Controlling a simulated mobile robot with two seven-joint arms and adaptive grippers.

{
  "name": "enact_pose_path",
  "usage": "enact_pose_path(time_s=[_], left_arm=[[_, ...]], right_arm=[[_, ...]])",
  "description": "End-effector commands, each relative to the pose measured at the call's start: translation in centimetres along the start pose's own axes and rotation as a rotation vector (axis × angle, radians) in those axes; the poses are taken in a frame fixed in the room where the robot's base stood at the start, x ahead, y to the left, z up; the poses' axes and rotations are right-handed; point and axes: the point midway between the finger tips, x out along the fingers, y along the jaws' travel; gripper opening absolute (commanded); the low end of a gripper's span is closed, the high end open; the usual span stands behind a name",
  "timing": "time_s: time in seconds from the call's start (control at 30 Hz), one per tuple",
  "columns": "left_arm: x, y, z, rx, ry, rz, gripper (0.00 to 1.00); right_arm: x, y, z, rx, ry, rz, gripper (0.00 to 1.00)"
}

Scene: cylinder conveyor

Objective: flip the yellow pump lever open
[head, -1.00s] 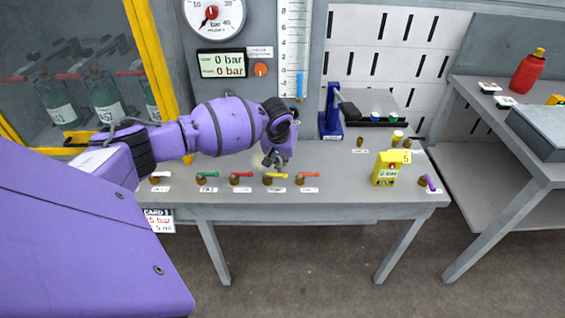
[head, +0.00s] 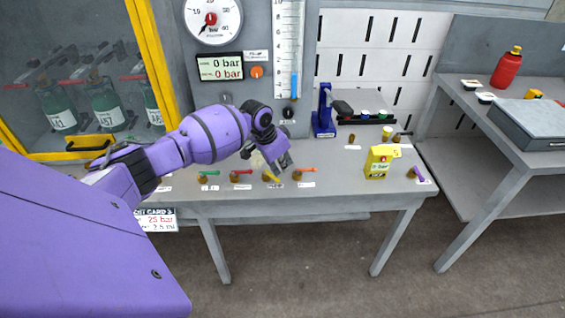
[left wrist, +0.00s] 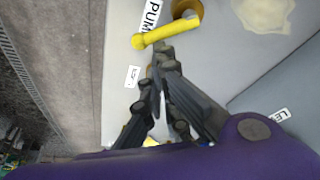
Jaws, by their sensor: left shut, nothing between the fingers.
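The yellow pump lever (head: 274,178) sits on its brass valve on the grey bench, in the row of coloured levers. In the left wrist view the lever (left wrist: 168,33) points slantwise across the PUMP label (left wrist: 150,14) towards the bench's front edge. My left gripper (head: 284,164) is low over the bench, just behind and to the right of the lever. In the left wrist view its fingers (left wrist: 162,52) are shut and empty, with the tips close beside the lever. I cannot tell whether they touch it. My right gripper is not in view.
Green (head: 209,173), red (head: 241,172) and orange (head: 304,170) levers stand along the same row. A yellow meter box (head: 379,161) and a purple lever (head: 420,174) stand farther right. The gauge panel (head: 226,93) reads 0 bar. A blue stand (head: 323,118) is behind.

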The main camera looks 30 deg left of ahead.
Motion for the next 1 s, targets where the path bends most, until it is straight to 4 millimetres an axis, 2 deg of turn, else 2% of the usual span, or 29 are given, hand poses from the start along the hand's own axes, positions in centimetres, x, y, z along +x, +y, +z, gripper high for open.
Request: enact_pose_path(time_s=[0.27,0.57,1.0], left_arm=[[-0.1,0.7,1.4,0.232,-0.005,0.087,0.0],[-0.7,1.2,2.4,0.435,-0.004,0.161,0.0],[-1.0,1.4,3.0,0.44,-0.003,0.161,0.0]], right_arm=[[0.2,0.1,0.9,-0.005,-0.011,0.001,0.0],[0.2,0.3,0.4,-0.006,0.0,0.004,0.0],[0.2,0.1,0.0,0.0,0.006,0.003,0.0]])
